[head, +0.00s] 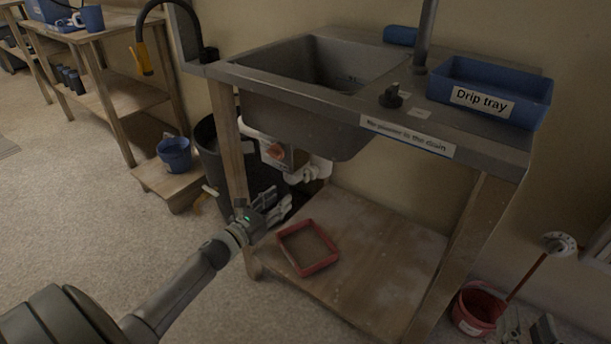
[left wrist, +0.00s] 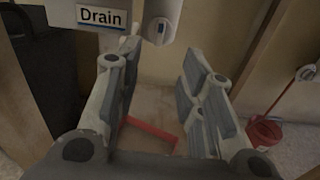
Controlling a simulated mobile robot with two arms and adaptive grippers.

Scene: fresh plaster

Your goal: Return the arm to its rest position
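My left arm reaches in from the lower left in the head view. My left gripper (head: 280,206) is below the sink, beside its front left leg and above the lower shelf. In the left wrist view its two fingers (left wrist: 160,85) stand apart with nothing gripped between them. The red tray (head: 308,247) lies on the shelf below it, and part of its rim (left wrist: 150,132) shows between the fingers. My right gripper (head: 530,333) is only partly in view at the lower right edge; its fingers are unclear.
The steel sink (head: 300,80) overhangs the shelf (head: 385,262). White drain pipe (head: 312,170) and a dark bin (head: 215,165) are close to the left gripper. A red bucket (head: 478,308) stands right of the sink stand. Floor at left is clear.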

